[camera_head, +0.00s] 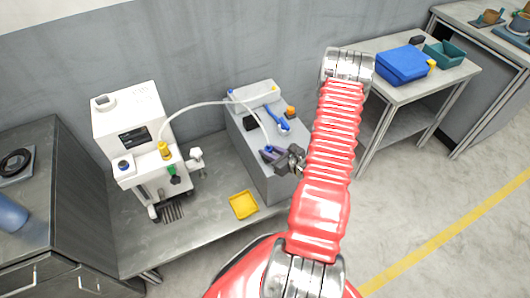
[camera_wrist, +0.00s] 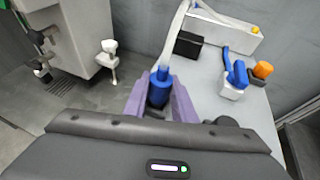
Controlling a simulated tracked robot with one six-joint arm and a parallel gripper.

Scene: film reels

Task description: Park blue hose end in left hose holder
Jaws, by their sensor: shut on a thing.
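My gripper (camera_wrist: 158,100) is shut on the blue hose end (camera_wrist: 156,88), with a purple finger on each side. A white hose (camera_wrist: 174,38) rises from its top. In the head view my gripper (camera_head: 274,153) is over the grey bench block, and the hose (camera_head: 205,104) arcs from the white machine towards it. A black block (camera_wrist: 188,45) stands on the bench top beyond the gripper; I cannot tell whether it is the left hose holder. The lower tip of the hose end is hidden by the gripper.
A white box (camera_head: 254,93) lies along the back of the grey bench block (camera_head: 262,170). A blue handled item (camera_wrist: 236,74) and an orange knob (camera_wrist: 262,70) stand at right. The white machine (camera_head: 130,130) is at left, and a yellow tray (camera_head: 243,205) lies in front.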

